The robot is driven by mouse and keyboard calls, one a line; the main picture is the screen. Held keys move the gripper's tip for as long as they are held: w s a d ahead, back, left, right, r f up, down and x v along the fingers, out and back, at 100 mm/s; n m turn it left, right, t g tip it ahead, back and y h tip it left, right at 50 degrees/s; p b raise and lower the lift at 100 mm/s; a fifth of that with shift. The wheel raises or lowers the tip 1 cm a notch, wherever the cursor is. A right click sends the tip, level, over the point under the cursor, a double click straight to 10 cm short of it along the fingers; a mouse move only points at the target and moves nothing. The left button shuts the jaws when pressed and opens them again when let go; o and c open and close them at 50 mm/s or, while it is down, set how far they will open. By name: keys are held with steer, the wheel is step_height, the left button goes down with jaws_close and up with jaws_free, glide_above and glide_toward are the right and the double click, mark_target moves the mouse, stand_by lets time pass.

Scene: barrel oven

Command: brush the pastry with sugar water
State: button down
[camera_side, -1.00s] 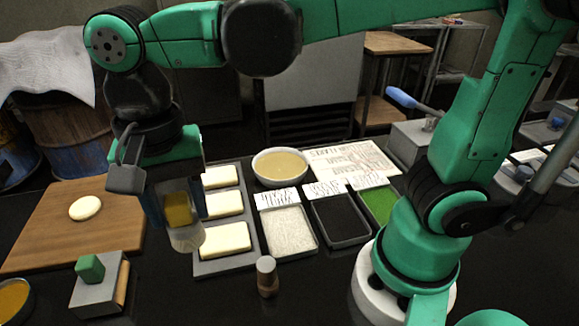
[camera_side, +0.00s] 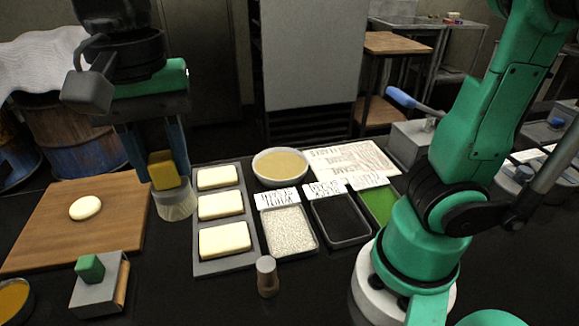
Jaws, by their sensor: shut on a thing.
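A pale round pastry (camera_side: 85,207) lies on the wooden board (camera_side: 50,235), left of the brush. A white bowl (camera_side: 257,173) of pale yellow liquid stands behind the trays. Another bowl of orange-yellow liquid (camera_side: 12,298) is cut off at the lower left. Which one holds sugar water cannot be told.
A grey tray (camera_side: 201,262) holds three pale blocks. Trays of white grains (camera_side: 290,230), black grains (camera_side: 340,218) and green topping (camera_side: 378,203) stand to its right with labels. A small shaker (camera_side: 267,277) and a grey block with a green knob (camera_side: 97,285) are in front.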

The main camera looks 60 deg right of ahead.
steer(key=shift+w+d+f, duration=0.1)
steer(key=shift+w+d, duration=0.2)
steer(key=w+d+f+m, duration=0.4)
steer(key=w+d+m, duration=0.15)
steer(key=d, duration=0.65)
steer(key=d+f+m, duration=0.3)
steer(key=d, duration=0.6)
steer(key=d+f+m, duration=0.3)
steer(key=d+m, duration=0.1)
steer(key=d, duration=0.4)
steer(key=shift+n, duration=0.25)
steer(key=shift+s+d+f, duration=0.1)
steer(key=shift+s+f, duration=0.1)
steer(key=shift+f, duration=1.2)
steer(key=shift+s+d+f, duration=0.1)
steer(key=shift+s+f, duration=0.05)
steer(key=shift+f, duration=1.2)
steer(key=shift+f, duration=0.55)
step_height(320, 180, up, 7)
